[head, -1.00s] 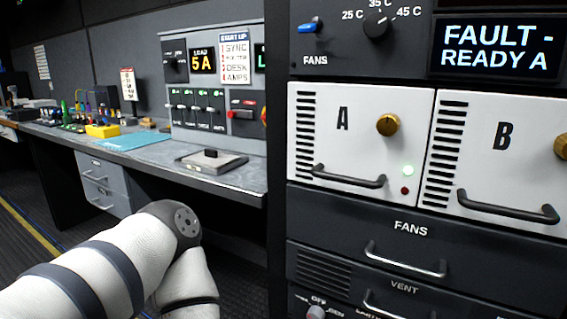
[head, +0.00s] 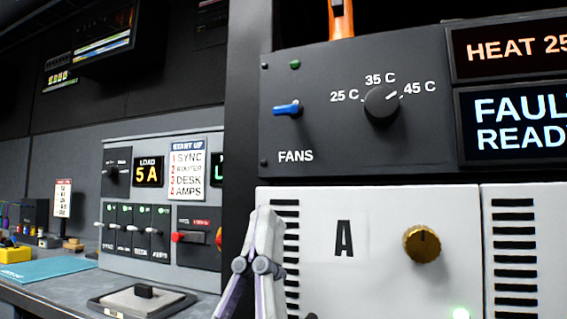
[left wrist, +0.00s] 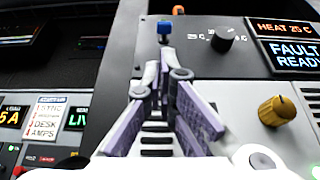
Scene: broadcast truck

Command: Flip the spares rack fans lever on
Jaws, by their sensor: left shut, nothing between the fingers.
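The fans lever (head: 288,109) has a blue handle on a dark panel, above the white word FANS. Its handle points left in the head view. It also shows in the left wrist view (left wrist: 165,28), just beyond the fingertips. My left gripper (head: 264,212) is shut and empty. It stands below the lever, in front of the left edge of white module A, with its fingers pointing up. In the left wrist view the closed fingertips (left wrist: 163,62) line up below the lever, with a gap between. My right gripper is in neither view.
The temperature knob (head: 381,105) is right of the lever on the same panel (head: 340,155). A small green light (head: 294,65) sits above the lever. Module A (head: 375,220) with its brass knob (head: 421,243) is below. A desk console (head: 160,240) stands at left.

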